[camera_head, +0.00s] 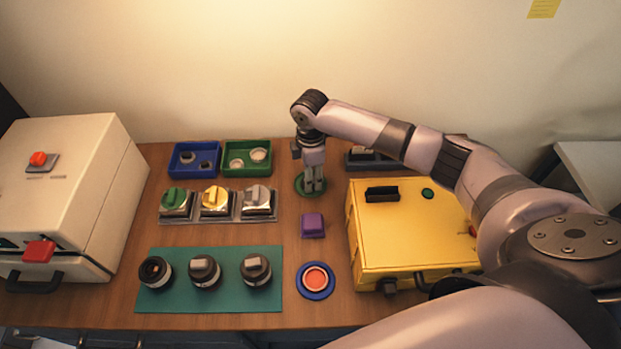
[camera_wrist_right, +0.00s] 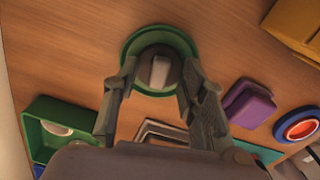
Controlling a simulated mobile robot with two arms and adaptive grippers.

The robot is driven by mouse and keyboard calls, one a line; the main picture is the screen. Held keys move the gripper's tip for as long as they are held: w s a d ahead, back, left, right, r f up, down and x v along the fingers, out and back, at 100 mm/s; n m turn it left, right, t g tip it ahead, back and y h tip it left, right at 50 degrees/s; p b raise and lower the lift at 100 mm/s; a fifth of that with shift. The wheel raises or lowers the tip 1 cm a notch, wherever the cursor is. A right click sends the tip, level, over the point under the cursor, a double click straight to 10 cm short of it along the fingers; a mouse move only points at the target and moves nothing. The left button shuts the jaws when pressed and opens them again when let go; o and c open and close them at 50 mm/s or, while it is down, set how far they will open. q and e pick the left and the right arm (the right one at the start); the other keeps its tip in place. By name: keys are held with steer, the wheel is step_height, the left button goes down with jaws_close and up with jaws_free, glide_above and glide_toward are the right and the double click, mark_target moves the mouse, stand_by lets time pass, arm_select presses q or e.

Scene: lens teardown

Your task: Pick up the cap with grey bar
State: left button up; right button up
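A dark round cap with a light grey bar (camera_wrist_right: 160,71) lies in a round green dish (camera_wrist_right: 158,37), seen in the right wrist view. In the head view the dish (camera_head: 299,186) is on the table, and my gripper hides the cap. My right gripper (camera_head: 314,188) points down over the dish. In the right wrist view its fingers (camera_wrist_right: 160,66) are apart, one on each side of the cap. I see a gap between the fingers and the cap; the height above it is hard to tell. My left gripper is not in view.
A purple block (camera_head: 313,226) and a blue dish with an orange-red centre (camera_head: 316,293) stand nearer the front. A yellow box (camera_head: 405,238) is close on the right. A teal mat (camera_head: 228,301) carries lens-like parts, two with bars. Blue (camera_head: 181,173) and green trays (camera_head: 247,174) are behind left.

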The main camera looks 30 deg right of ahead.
steer(key=shift+c, duration=0.5)
steer(key=c, duration=0.7)
steer(key=shift+c, duration=0.2)
